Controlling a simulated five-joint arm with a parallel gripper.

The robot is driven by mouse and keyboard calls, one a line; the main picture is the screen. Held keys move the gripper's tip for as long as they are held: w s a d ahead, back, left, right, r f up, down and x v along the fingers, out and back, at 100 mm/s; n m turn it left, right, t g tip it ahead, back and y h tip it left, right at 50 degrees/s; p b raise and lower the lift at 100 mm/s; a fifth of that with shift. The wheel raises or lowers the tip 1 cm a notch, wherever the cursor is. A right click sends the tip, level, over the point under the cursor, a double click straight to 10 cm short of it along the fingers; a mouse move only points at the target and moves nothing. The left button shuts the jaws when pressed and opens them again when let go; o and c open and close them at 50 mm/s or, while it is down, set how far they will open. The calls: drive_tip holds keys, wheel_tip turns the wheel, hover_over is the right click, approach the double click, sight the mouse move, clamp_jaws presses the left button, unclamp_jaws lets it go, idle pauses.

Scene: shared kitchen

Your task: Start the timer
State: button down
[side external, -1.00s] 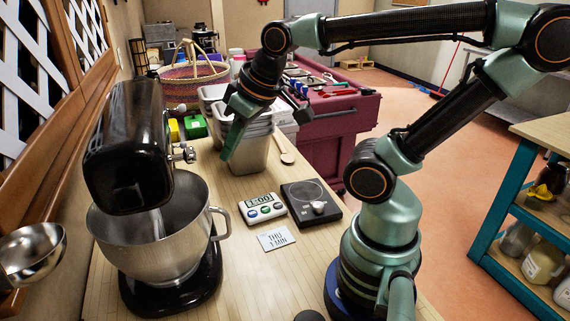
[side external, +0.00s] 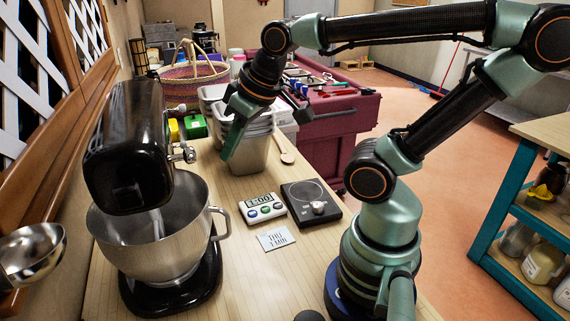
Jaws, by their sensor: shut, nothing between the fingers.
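The timer (side external: 262,208) is a small white box lying on the wooden counter. Its display appears to read 1:00, and a row of coloured round buttons sits below the display. A card (side external: 276,238) marked "THU 1 MIN" lies just in front of it. My gripper (side external: 233,140) is shut and empty, pointing down in front of the stacked metal containers. It is above and behind the timer, apart from it. The fingertips are small in this view.
A black scale (side external: 311,203) with a small metal piece on it lies right of the timer. A stand mixer (side external: 130,150) with a steel bowl (side external: 150,250) stands at left. Metal containers (side external: 256,150) and a wooden spoon (side external: 284,148) are behind. The counter around the card is clear.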

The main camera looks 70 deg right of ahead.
drive_tip(key=m+g, duration=0.6)
drive_tip(key=m, duration=2.1)
hover_over(265, 208)
wheel_tip(265, 208, down, 8)
drive_tip(key=shift+f, duration=0.25)
wheel_tip(265, 208, down, 14)
drive_tip(key=shift+r, duration=0.1)
